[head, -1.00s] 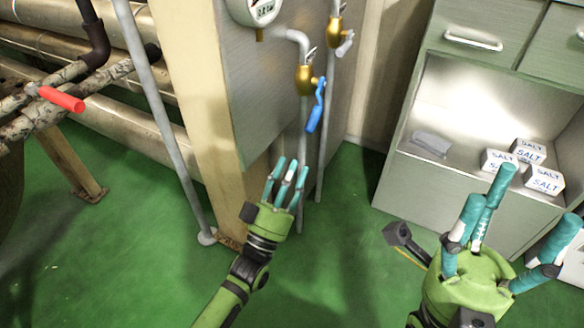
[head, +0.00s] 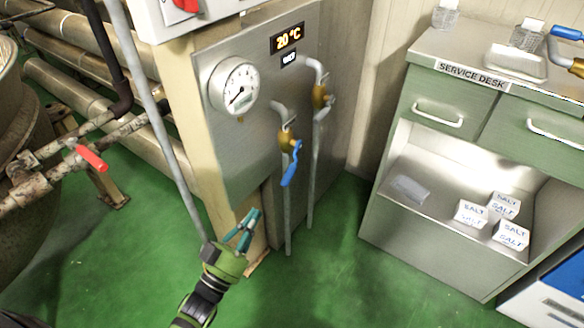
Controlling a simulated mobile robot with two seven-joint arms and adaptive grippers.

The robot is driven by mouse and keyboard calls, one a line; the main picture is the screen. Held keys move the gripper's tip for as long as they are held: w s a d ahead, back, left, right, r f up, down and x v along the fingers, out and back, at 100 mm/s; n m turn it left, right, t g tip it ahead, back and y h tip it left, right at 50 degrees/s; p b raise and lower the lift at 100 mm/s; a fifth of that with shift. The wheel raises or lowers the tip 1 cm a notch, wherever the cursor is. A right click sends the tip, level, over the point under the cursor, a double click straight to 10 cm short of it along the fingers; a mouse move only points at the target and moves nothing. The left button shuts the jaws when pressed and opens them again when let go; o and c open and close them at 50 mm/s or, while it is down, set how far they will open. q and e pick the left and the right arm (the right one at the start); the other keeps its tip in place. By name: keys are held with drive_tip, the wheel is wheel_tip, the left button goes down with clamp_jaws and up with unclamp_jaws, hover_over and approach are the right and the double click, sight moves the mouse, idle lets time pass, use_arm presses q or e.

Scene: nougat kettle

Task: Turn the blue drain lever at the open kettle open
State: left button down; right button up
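A blue lever (head: 291,165) hangs slanting down from a brass valve (head: 288,141) on a pipe in front of the steel panel. A second blue lever (head: 567,33) on a brass fitting is cut off at the top right edge. I cannot tell which one is the kettle's drain lever. A large round metal vessel (head: 18,190), perhaps a kettle, is cut off at the left edge. My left gripper (head: 248,224) is below and left of the hanging blue lever, apart from it. Its teal fingers are spread and empty. My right gripper is out of view.
A red lever (head: 91,157) sits on pipework beside the vessel. The steel panel (head: 255,135) carries a round gauge (head: 234,86) and a 20 °C display (head: 287,38). A service desk (head: 400,165) with salt boxes (head: 471,213) stands right. Green floor (head: 330,285) is clear between them.

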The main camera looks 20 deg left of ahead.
use_arm(q)
drive_tip(key=w+d+b, duration=0.2)
drive_tip(key=w, duration=0.8)
drive_tip(key=shift+w+d+r, duration=0.3)
drive_tip(key=shift+w+r, duration=0.1)
drive_tip(key=shift+r, duration=0.05)
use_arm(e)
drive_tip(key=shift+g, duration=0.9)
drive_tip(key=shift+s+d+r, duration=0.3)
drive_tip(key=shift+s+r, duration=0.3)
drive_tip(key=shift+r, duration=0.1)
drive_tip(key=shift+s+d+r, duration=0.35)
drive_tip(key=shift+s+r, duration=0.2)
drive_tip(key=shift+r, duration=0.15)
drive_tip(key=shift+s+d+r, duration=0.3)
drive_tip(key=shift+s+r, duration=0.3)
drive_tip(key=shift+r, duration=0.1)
use_arm(q)
drive_tip(key=shift+f, duration=0.1)
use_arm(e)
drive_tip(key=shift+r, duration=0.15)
